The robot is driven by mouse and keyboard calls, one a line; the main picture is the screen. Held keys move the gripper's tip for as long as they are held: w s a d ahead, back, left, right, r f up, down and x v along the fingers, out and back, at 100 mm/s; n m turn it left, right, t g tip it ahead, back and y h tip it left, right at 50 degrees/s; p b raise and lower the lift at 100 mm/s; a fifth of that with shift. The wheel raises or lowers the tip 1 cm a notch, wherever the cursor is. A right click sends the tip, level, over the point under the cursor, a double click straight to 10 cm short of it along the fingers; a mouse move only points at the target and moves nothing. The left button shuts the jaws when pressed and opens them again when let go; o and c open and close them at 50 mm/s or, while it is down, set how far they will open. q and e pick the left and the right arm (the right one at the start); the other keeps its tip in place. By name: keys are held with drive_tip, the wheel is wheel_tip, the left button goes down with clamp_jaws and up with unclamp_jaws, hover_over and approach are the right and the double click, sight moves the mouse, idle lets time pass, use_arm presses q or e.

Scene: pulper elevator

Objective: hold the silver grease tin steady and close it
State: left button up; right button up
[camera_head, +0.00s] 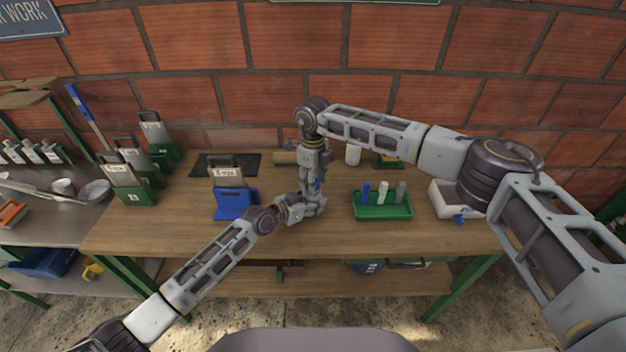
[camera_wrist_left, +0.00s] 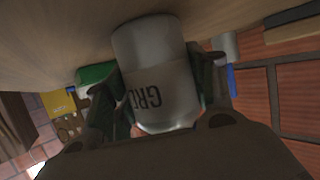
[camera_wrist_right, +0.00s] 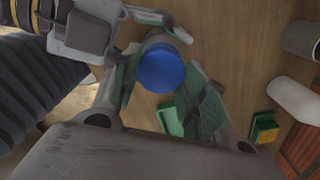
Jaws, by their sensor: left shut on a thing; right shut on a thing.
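The silver grease tin (camera_wrist_left: 155,60) carries dark lettering and sits between the fingers of my left gripper (camera_wrist_left: 155,100), which is shut on its sides. A blue round lid (camera_wrist_right: 161,69) lies between the fingers of my right gripper (camera_wrist_right: 165,90), which is shut on it. In the right wrist view, a bit of the grey tin shows right behind the lid; whether the lid is fully seated cannot be told. In the head view, my left gripper (camera_head: 314,208) comes in low and my right gripper (camera_head: 316,182) points down above it, hiding most of the tin.
A green tray (camera_head: 383,212) with several upright pieces stands just right of the grippers. A blue labelled holder (camera_head: 231,203) stands to the left. A white bin (camera_head: 441,206) is farther right, partly behind my right arm. The wooden bench (camera_head: 190,235) is clear along its front.

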drive_tip(key=shift+f, duration=0.5)
idle(0.5)
drive_tip(key=shift+m, duration=0.3)
